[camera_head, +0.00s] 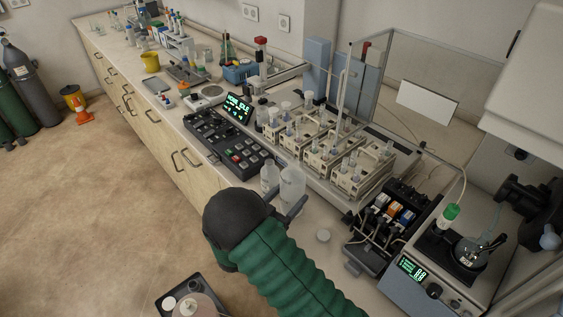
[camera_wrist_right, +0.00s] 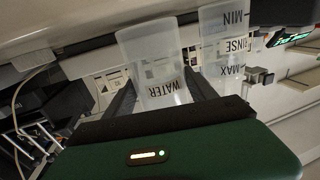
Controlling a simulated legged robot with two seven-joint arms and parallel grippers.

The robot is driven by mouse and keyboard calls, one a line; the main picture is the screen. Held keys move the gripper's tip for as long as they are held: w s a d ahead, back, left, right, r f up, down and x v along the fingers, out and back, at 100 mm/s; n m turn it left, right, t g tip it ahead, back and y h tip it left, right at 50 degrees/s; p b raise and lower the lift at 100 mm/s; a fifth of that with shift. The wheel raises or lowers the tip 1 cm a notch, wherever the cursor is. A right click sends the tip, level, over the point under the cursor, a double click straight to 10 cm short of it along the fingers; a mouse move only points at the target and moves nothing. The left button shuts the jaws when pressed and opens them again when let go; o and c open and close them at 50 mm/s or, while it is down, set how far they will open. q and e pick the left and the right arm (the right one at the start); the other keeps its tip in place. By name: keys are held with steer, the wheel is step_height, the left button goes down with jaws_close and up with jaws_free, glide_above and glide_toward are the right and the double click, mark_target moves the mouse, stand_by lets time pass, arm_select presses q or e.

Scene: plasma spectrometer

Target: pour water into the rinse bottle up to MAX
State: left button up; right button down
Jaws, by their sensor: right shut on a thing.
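The water container (camera_head: 292,186), clear and labelled WATER, stands about upright between the fingers of my right gripper (camera_head: 285,207) in the head view. In the right wrist view the water container (camera_wrist_right: 153,62) sits between the two dark fingers of the right gripper (camera_wrist_right: 160,98), which is shut on it. The rinse bottle (camera_head: 269,178), translucent, is just left of it in the head view. In the right wrist view the rinse bottle (camera_wrist_right: 222,50) shows RINSE, MAX and MIN marks, upside down. I cannot make out a water level in either. My left gripper is not in view.
A black tube module (camera_head: 392,218) and a spectrometer unit (camera_head: 440,265) stand to the right.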

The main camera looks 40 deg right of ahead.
mark_target(285, 193)
stand_by(0.3)
step_height(285, 193, up, 3)
steer(key=p, duration=0.2)
steer(key=shift+r+p, duration=0.15)
steer(key=shift+p, duration=0.25)
